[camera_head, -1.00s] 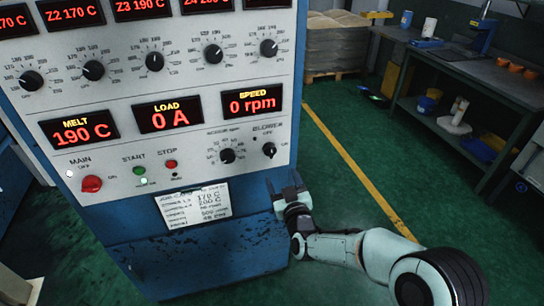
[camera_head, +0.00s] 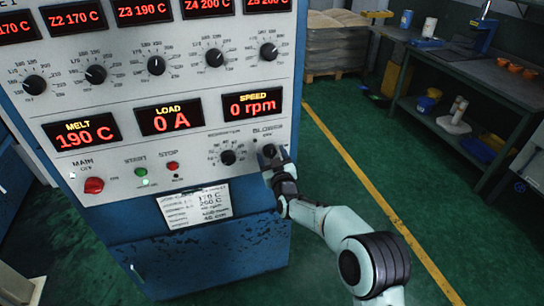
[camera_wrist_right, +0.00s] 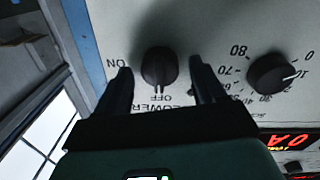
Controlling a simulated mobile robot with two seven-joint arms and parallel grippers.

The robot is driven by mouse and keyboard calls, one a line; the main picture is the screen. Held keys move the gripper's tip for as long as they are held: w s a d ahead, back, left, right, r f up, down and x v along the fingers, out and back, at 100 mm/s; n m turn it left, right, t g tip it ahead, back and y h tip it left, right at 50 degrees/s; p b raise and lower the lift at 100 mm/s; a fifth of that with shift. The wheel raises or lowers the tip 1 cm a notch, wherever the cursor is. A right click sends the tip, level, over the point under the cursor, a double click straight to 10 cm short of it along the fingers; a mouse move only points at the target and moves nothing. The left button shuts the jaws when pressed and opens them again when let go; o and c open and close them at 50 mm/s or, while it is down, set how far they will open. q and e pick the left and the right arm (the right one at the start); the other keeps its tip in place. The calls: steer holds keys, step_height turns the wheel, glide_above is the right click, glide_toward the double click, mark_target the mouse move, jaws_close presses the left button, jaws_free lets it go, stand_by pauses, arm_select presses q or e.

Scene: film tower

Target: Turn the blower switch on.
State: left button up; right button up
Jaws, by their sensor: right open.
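The blower switch is a black rotary knob on the white panel of the control cabinet (camera_head: 130,120). In the right wrist view the blower switch (camera_wrist_right: 159,67) shows upside down, with its mark toward OFF and the ON label to its left. My right gripper (camera_wrist_right: 160,72) is open, with one dark finger on each side of the knob and a gap visible on both sides. In the head view my right gripper (camera_head: 276,158) is at the panel's lower right and partly hides the knob. My left gripper is not in view.
Another dial (camera_head: 228,157) sits just left of the blower switch, and it shows close by in the wrist view (camera_wrist_right: 272,74). Red displays and more knobs fill the panel above. A workbench (camera_head: 470,68) stands at the right, with open green floor between.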

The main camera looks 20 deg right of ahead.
steer(key=c, duration=1.1)
steer(key=shift+o, duration=0.2)
